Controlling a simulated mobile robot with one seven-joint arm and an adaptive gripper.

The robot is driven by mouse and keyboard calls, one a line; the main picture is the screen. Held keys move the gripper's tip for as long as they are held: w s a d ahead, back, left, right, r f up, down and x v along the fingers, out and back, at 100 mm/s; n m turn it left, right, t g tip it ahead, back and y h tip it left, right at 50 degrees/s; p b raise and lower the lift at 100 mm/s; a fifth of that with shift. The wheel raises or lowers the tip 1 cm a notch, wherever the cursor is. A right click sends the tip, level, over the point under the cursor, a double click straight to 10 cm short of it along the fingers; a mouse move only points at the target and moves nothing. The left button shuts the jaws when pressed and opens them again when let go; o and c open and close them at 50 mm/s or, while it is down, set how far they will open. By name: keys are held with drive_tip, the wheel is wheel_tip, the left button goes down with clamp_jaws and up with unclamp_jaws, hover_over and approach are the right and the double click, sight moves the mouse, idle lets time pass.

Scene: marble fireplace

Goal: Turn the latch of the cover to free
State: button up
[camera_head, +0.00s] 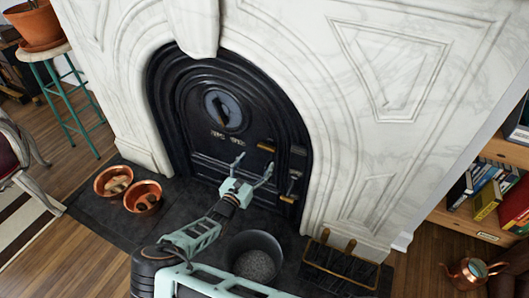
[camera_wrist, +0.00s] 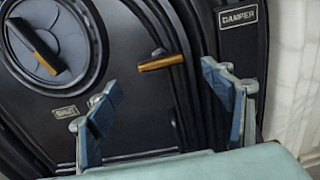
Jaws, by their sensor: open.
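The black arched cover (camera_head: 205,160) fills the opening of the marble fireplace. A short brass-handled latch (camera_head: 266,147) sits on its right side; in the wrist view the brass handle (camera_wrist: 162,62) lies nearly level, tilted slightly up to the right. My gripper (camera_head: 253,168) is open and empty in front of the cover, below the latch. In the wrist view its fingers (camera_wrist: 165,95) stand apart, with the handle beyond and above the gap between them. I see no contact with the handle.
A round dial (camera_head: 222,109) with a bar is at the cover's upper middle. Another brass handle (camera_head: 288,198) is low on the right. Copper bowls (camera_head: 142,196), a dark bucket (camera_head: 254,258) and a brush rack (camera_head: 340,270) stand on the hearth. A damper plate (camera_wrist: 238,17) is near the right finger.

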sight(265, 148)
drive_tip(key=b+x, duration=0.1)
drive_tip(key=x, duration=0.6)
drive_tip(key=shift+w+b, duration=0.25)
drive_tip(key=shift+b, duration=0.15)
drive_tip(key=shift+c, duration=0.4)
drive_tip(key=c, duration=1.6)
